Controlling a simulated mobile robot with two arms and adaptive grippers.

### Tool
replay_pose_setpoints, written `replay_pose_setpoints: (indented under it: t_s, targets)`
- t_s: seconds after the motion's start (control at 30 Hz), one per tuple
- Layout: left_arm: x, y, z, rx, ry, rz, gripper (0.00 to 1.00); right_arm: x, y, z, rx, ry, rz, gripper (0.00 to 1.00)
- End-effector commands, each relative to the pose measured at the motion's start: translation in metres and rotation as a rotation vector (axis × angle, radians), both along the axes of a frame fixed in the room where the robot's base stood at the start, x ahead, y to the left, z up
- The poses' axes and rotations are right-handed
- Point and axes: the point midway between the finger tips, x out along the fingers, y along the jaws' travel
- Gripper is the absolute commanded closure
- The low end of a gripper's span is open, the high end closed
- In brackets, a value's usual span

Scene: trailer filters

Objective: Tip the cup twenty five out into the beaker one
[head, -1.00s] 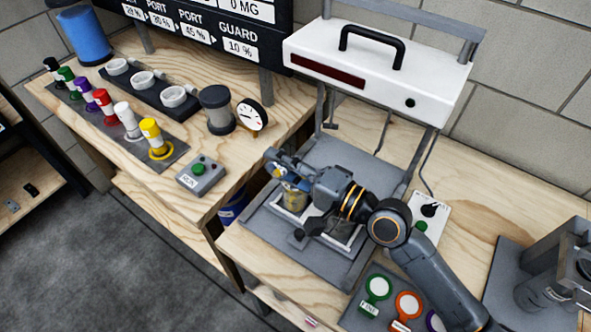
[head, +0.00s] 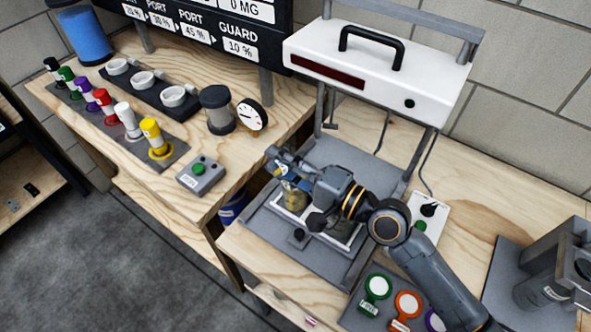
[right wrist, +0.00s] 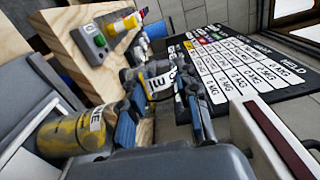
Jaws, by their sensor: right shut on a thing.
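My right gripper (head: 281,165) is shut on a small cup (right wrist: 160,82) with a pale label and a dark and yellow band. In the head view the fingers mostly hide the cup, and its exact tilt is hard to tell. A beaker (head: 294,198) with yellow content stands just below the gripper on the grey tray. In the right wrist view the beaker (right wrist: 72,137) shows yellow, with a label ending in "NE", close beside the blue finger pads. Whether anything flows between cup and beaker cannot be seen. My left gripper is not in view.
A white box with a black handle (head: 378,75) stands on a frame above the tray (head: 330,262). Coloured bottles (head: 128,120), a cylinder (head: 217,110) and a button box (head: 202,175) stand on the left bench. Round coloured tags (head: 377,287) lie in front. A metal machine (head: 555,275) is at right.

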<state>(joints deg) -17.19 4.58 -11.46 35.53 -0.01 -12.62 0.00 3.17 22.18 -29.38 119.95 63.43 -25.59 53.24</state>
Motion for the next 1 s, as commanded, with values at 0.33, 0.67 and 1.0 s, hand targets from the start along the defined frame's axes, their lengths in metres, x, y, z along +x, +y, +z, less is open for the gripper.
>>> replay_pose_setpoints:
  t_s: [0.33,0.67,1.0]
  targets:
    - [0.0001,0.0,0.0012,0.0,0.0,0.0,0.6,0.0008,-0.0007,0.0011,0.023,0.022,-0.001,0.99]
    - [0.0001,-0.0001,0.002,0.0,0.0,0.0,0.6,0.0013,-0.0013,0.002,0.046,0.042,-0.001,0.99]
    - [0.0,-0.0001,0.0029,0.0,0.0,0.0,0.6,0.0019,-0.0018,0.0028,0.066,0.062,-0.001,0.99]
